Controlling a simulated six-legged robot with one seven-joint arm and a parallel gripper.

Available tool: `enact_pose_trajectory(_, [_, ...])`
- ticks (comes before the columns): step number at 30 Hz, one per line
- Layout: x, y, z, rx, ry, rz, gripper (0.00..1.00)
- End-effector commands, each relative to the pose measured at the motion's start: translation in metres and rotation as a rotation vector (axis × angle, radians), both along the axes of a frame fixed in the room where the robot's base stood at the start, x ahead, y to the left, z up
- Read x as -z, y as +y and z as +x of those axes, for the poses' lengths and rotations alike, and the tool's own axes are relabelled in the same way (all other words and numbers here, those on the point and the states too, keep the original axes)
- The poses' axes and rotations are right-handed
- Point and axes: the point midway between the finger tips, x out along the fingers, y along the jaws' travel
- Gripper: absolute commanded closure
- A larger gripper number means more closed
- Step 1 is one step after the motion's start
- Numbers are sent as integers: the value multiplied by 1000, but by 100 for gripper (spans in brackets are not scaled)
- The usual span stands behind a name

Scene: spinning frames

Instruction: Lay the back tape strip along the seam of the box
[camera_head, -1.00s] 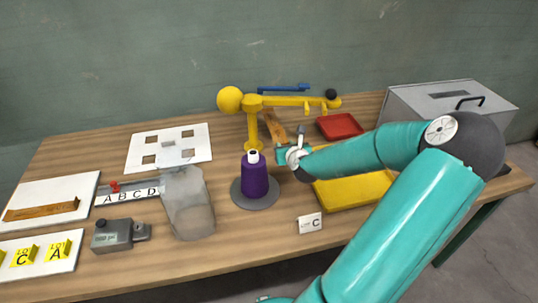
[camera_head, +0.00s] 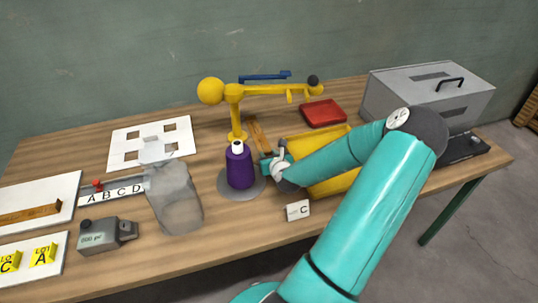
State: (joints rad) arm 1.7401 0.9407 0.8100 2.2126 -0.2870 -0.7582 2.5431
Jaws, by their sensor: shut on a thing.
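My gripper (camera_head: 270,166) is low over the table, just right of the purple cone and at the left edge of the yellow bin. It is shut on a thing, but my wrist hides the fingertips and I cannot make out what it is. I cannot identify a tape strip for certain. A narrow brown strip (camera_head: 259,135) lies behind my gripper, close to the yellow stand. A grey box (camera_head: 425,98) with slots in its top and a black handle stands at the back right. I cannot make out a seam on it.
The purple cone (camera_head: 239,168) stands on a grey disc. Behind it rises a yellow stand (camera_head: 236,115) with a long arm. The yellow bin (camera_head: 330,187) is partly behind my arm. A red tray (camera_head: 323,113), a C card (camera_head: 297,210) and a grey device (camera_head: 100,236) sit around.

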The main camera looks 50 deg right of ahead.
Motion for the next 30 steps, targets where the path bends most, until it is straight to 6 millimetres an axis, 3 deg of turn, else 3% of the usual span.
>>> enact_pose_trajectory(9, [3,-1,2,0,0,0,90])
enact_pose_trajectory(10, [2,-1,1,1,0,-2,63])
enact_pose_trajectory(12, [2,-1,1,0,0,-1,49])
enact_pose_trajectory(13, [2,-1,1,1,0,-2,47])
enact_pose_trajectory(24, [-2,-1,1,0,0,-1,47])
enact_pose_trajectory(30, [-13,15,-25,3,1,0,47])
